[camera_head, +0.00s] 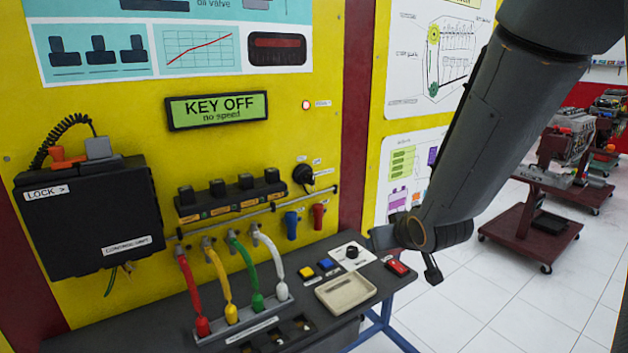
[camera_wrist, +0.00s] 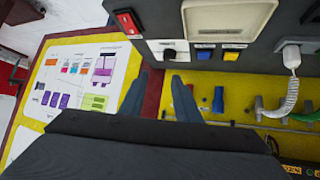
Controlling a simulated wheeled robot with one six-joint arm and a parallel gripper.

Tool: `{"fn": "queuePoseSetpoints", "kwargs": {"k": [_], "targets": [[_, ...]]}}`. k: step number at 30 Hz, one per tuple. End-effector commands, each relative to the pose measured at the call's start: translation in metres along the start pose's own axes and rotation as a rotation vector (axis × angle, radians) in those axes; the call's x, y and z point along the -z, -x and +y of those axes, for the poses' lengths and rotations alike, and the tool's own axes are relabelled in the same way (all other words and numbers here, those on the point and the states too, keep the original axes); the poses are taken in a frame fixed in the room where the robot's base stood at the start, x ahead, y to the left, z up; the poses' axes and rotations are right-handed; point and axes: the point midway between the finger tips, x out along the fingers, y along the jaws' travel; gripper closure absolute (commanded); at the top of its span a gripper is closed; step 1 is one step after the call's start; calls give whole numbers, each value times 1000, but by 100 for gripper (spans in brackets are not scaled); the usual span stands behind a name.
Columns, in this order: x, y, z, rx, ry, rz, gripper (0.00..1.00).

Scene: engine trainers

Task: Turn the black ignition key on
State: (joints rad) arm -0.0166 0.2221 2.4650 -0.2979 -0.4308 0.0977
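The black ignition key (camera_head: 352,252) is a small knob on a white plate on the dark console, just left of the end of my arm. It also shows in the wrist view (camera_wrist: 170,54), near the top middle. My gripper (camera_wrist: 161,78) is open and empty, its two fingertips apart and pointing toward the key. A small gap seems to show between fingertips and knob; I see no contact. The display (camera_head: 217,109) reads "KEY OFF, no speed". In the head view my fingers are hard to make out.
A red rocker switch (camera_head: 397,268) sits right of the key. A blue button (camera_head: 325,263), a yellow button (camera_head: 306,272) and a beige tray (camera_head: 345,307) are close by. Coloured plug cables (camera_head: 219,279) stand at left. White floor (camera_head: 490,300) is open at right.

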Motion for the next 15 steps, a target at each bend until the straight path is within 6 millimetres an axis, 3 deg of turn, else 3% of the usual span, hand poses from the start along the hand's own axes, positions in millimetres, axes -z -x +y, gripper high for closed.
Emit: {"fn": "queuePoseSetpoints", "kwargs": {"k": [3, 6, 10, 15], "targets": [[48, -14, -23, 87, 44, 216, 70], [84, -14, -45, 173, 67, 385, 70], [115, -4, -70, 276, 79, 554, 70], [134, 9, -88, 358, 78, 673, 70]]}}
